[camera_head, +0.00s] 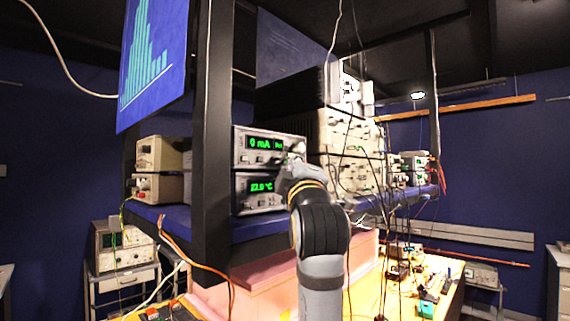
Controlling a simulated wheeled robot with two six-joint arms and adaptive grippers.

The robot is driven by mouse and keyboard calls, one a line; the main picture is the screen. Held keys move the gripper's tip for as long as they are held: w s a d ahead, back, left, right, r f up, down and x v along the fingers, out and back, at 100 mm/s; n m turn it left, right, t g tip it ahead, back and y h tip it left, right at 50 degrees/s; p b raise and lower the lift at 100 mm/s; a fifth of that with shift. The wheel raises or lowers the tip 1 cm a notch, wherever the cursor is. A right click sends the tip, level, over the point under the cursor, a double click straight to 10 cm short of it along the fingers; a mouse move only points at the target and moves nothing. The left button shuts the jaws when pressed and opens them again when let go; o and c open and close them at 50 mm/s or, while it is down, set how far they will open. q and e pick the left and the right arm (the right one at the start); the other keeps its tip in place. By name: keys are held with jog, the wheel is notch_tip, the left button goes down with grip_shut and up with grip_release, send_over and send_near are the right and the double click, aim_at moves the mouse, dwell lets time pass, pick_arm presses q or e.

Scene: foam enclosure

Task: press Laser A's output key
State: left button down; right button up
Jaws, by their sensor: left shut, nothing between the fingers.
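A stack of two grey instruments stands on the shelf in the middle. The upper instrument (243,151) has a green display reading 0 mA and small keys below it. The lower instrument (240,199) shows a green temperature reading. No name label is legible, so I cannot tell which unit is Laser A. My left gripper (291,157) is shut and empty at the right end of the upper instrument's front. It hides part of that panel. I cannot tell whether its tip touches a key. My right gripper is not in view.
A dark upright post (212,150) stands just left of the stack. Taller beige instruments (345,135) with hanging cables stand to the right. The blue shelf (255,226) runs below the units, above a pink block (257,285). Orange cables (190,254) hang at the left.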

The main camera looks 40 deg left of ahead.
pick_arm(q)
jog(key=shift+d, duration=0.4)
jog(key=d, duration=0.1)
jog(key=d+b, duration=0.1)
jog(key=d, duration=0.3)
jog(key=shift+s+b, duration=0.25)
jog(key=shift+b, duration=0.1)
jog(key=shift+a, duration=0.1)
jog(key=shift+f, duration=0.1)
dwell(0.5)
